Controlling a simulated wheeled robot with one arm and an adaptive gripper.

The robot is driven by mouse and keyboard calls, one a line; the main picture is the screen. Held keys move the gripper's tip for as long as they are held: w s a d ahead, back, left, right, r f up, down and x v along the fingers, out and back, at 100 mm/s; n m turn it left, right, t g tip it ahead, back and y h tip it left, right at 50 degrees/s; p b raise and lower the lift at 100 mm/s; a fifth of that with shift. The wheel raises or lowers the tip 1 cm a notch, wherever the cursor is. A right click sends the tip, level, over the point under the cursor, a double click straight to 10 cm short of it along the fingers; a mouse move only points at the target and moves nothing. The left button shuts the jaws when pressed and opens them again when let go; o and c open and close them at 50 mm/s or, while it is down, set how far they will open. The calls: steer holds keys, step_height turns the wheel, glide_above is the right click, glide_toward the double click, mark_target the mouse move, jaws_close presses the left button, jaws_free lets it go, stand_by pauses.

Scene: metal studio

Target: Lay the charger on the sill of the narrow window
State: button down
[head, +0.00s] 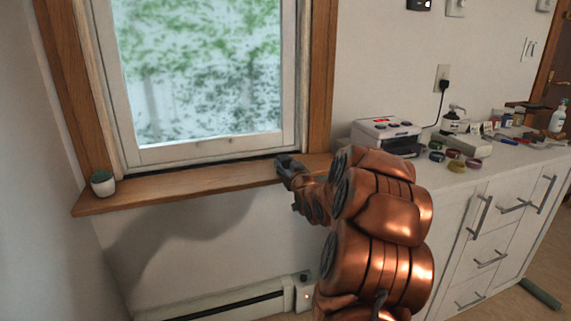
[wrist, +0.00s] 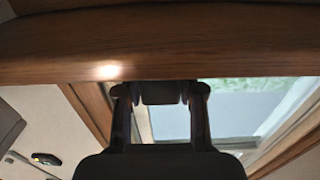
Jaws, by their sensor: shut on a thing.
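The narrow window's wooden sill (head: 205,182) runs below the window at the left of the head view. It also spans the top of the wrist view (wrist: 50,65). My gripper (head: 288,167) is at the sill's right part, near the window's lower right corner. In the wrist view, its two fingers are shut on a small dark block, the charger (wrist: 160,93). The charger appears at the sill's edge in that view; I cannot tell whether it touches the wood. In the head view the charger is hard to tell from the dark fingertips.
A small potted plant (head: 103,183) stands at the sill's left end. A baseboard heater (head: 230,305) runs below. The sill's middle is clear.

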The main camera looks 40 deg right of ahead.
steer(key=c, duration=0.6)
jaws_free()
steer(key=v, duration=1.2)
stand_by(0.5)
